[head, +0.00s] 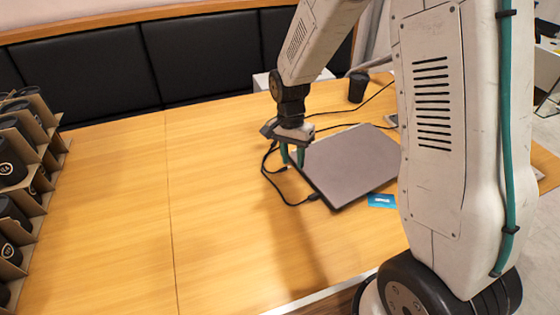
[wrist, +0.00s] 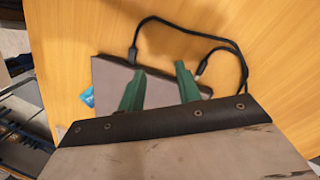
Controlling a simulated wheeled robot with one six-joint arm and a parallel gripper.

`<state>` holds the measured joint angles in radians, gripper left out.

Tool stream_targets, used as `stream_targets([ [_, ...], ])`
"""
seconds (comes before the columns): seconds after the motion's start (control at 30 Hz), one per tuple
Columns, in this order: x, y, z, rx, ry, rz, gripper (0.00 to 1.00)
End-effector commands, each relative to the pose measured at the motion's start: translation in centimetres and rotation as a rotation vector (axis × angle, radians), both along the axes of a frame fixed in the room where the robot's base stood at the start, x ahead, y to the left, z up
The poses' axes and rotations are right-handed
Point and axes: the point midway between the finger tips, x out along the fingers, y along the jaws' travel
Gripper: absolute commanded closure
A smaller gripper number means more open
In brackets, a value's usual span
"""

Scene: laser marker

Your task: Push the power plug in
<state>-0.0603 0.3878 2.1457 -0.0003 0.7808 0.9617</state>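A flat grey laptop-like device (head: 350,160) lies on the wooden table; part of it also shows in the wrist view (wrist: 108,75). A black cable loops beside its left side. One black cable end (head: 313,196) meets the device's near edge; it also shows in the wrist view (wrist: 133,55). A second black plug (head: 282,169) is close to my gripper and the device's edge; in the wrist view the plug (wrist: 202,67) is right of the right finger. I cannot tell whether it is seated. My gripper (head: 293,158) points down with its green fingers (wrist: 160,70) apart and nothing visible between them.
A blue card (head: 381,200) lies at the device's near right. A black cup (head: 358,88) and a white box (head: 262,82) are behind. Cardboard carriers with black cups (head: 28,135) stand at the far left. The left-middle tabletop (head: 110,200) is clear.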

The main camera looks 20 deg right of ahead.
Motion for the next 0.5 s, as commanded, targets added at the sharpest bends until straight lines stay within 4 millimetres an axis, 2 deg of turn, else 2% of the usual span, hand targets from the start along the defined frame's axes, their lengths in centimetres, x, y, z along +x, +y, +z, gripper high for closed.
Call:
stream_targets([
  [0.03, 1.4, 0.2, -1.4, -0.013, -0.019, -0.083, 0.66],
  [0.1, 3.2, 0.3, -2.0, -0.024, -0.064, -0.197, 0.66],
  [0.2, 5.2, 0.5, -1.5, -0.027, -0.132, -0.331, 0.66],
  [0.37, 6.2, 0.7, -1.5, -0.03, -0.172, -0.465, 0.66],
  [0.5, 6.1, 0.9, -2.4, -0.033, -0.17, -0.495, 0.66],
])
